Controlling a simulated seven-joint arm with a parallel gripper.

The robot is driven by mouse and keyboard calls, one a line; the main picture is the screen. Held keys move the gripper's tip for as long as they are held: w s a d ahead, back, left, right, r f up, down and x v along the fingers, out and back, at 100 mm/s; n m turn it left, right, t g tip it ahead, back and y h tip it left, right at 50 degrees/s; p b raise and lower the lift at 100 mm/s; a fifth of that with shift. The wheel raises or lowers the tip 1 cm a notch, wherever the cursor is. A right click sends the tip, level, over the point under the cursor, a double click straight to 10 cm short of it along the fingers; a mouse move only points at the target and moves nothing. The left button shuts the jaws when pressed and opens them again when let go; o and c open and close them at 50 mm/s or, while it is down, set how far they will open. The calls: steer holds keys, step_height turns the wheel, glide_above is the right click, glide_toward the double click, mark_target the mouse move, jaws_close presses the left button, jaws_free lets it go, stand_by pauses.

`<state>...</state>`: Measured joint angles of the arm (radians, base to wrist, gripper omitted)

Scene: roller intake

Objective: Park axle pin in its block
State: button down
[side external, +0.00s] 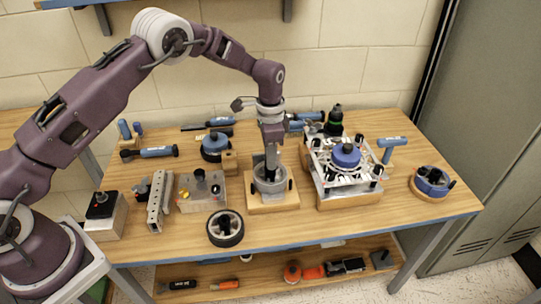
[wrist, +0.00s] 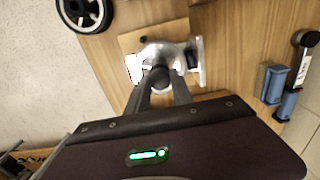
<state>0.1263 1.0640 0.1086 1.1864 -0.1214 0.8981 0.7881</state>
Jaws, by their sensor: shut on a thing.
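My gripper (side external: 271,165) points down over a silver round housing (side external: 262,186) on a wooden base (side external: 283,206). In the wrist view the fingers (wrist: 161,84) are shut on a small dark round-ended part, seemingly the axle pin (wrist: 160,76), in front of the silver housing (wrist: 163,52). The pin's lower part is hidden, so I cannot tell whether it stands in the housing or above it.
A white frame fixture with a blue knob (side external: 346,155) stands close on the right. A grey box with knobs (side external: 203,192) and a black wheel (side external: 225,228) are on the left. A blue roller (side external: 432,181) lies far right. Blue-handled tools line the back. The front right table is clear.

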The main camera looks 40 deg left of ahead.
step_height(320, 180, up, 10)
stand_by(1.2)
steer(key=shift+f, duration=0.1)
steer(key=a, duration=1.6)
steer(key=shift+s+d+f, duration=0.1)
steer(key=shift+s+f, duration=0.1)
steer(key=shift+f, duration=0.95)
steer(key=shift+s+d+f, duration=0.1)
steer(key=shift+s+f, duration=0.05)
steer(key=shift+f, duration=1)
steer(key=shift+f, duration=2)
steer(key=shift+f, duration=0.1)
steer(key=shift+f, duration=0.65)
